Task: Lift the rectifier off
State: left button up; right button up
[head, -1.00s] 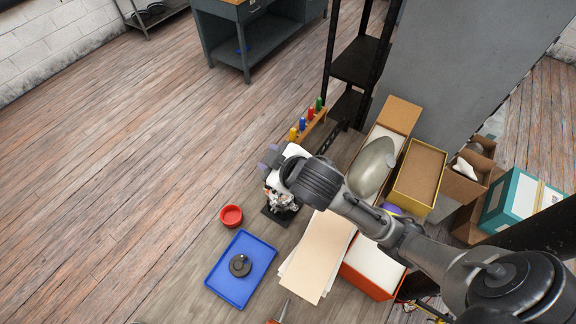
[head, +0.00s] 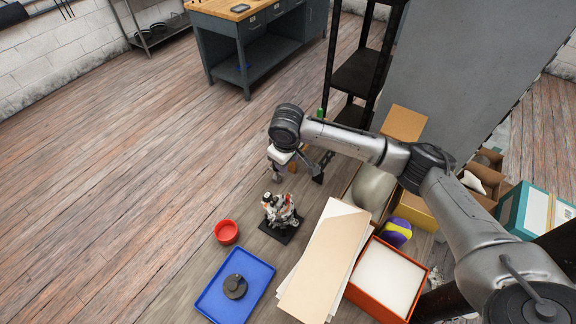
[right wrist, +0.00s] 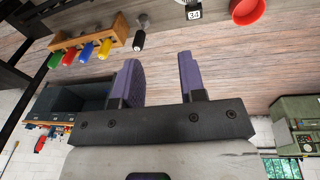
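The alternator assembly (head: 280,208), with metallic and orange parts, stands on a dark square base on the bench. I cannot pick out the rectifier as a separate piece on it at this size. My right gripper (right wrist: 158,65) is open, with two purple fingers apart and nothing between them. In the head view it hangs above and behind the assembly, clear of it, partly hidden by my own wrist. A blue tray (head: 208,302) holds a dark round part (head: 235,287). My left gripper is in neither view.
A red bowl (head: 226,232) sits left of the assembly. Papers (head: 325,260), an orange-red box (head: 390,280) and a purple-yellow ball (head: 398,230) lie to the right. A wooden rack (right wrist: 92,42) of coloured-handled tools stands behind. A dark shelf (head: 358,70) rises at the back.

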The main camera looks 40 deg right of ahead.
jog(key=f+m, duration=0.1)
jog(key=f, duration=0.3)
jog(key=s+f+m, duration=0.1)
jog(key=f, duration=0.4)
jog(key=a+f+m+g+y, duration=0.1)
jog(key=f, duration=0.4)
jog(key=shift+s+f+m, duration=0.1)
jog(key=shift+s+m, duration=0.15)
jog(key=shift+m, duration=0.05)
jog(key=shift+c, duration=0.5)
grip_shut()
dwell(0.6)
jog(key=shift+p, duration=0.3)
dwell(0.5)
